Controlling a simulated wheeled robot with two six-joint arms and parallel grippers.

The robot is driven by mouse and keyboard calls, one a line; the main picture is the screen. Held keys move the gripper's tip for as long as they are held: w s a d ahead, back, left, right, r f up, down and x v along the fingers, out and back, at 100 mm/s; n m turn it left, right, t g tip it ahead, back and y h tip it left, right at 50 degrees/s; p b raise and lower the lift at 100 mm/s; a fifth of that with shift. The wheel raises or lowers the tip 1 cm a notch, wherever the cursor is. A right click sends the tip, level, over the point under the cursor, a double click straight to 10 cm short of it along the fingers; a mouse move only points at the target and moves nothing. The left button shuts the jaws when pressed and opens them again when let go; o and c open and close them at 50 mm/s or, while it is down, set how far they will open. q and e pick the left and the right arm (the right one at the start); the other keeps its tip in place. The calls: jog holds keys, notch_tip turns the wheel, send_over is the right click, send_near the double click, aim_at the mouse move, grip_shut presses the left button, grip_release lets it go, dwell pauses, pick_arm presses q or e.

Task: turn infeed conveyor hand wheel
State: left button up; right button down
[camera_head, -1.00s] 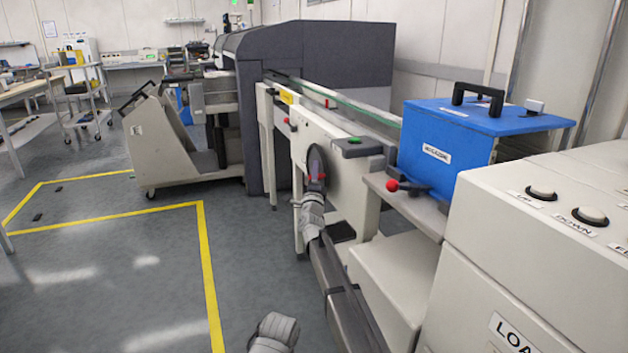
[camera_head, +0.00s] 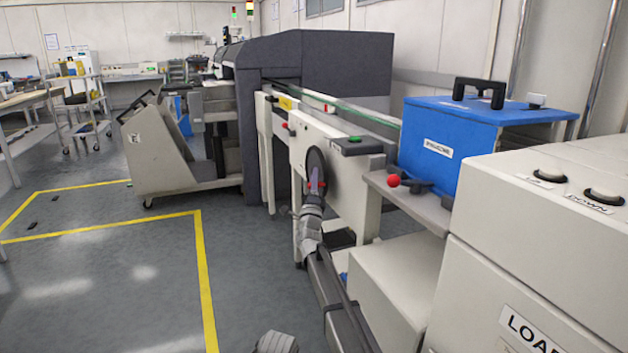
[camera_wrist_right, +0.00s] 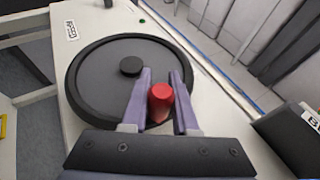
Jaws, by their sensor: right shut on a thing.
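The hand wheel (camera_head: 313,163) is a dark disc on the side of the pale infeed conveyor (camera_head: 340,195). In the right wrist view the wheel (camera_wrist_right: 96,82) shows nearly face-on, with a black hub and a red handle knob (camera_wrist_right: 159,103) near its rim. My right gripper (camera_head: 316,187) is at the wheel. In the wrist view its two purple-grey fingers (camera_wrist_right: 163,74) stand either side of the red knob, shut on it. In the head view the gripper partly hides the wheel and knob.
A blue box (camera_head: 445,135) with a black handle sits right of the wheel, near a lever with a red ball (camera_head: 394,180). A cream cabinet (camera_head: 540,240) with buttons fills the right foreground. A grey trolley (camera_head: 165,155) stands at the left. The floor between is clear.

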jog(key=shift+s+d, duration=0.1)
jog(key=c, duration=0.7)
grip_release()
jog(key=b+v, duration=0.4)
jog(key=v, duration=0.3)
jog(key=shift+s+f, duration=0.25)
jog(key=shift+s, duration=0.1)
jog(key=shift+c, duration=0.2)
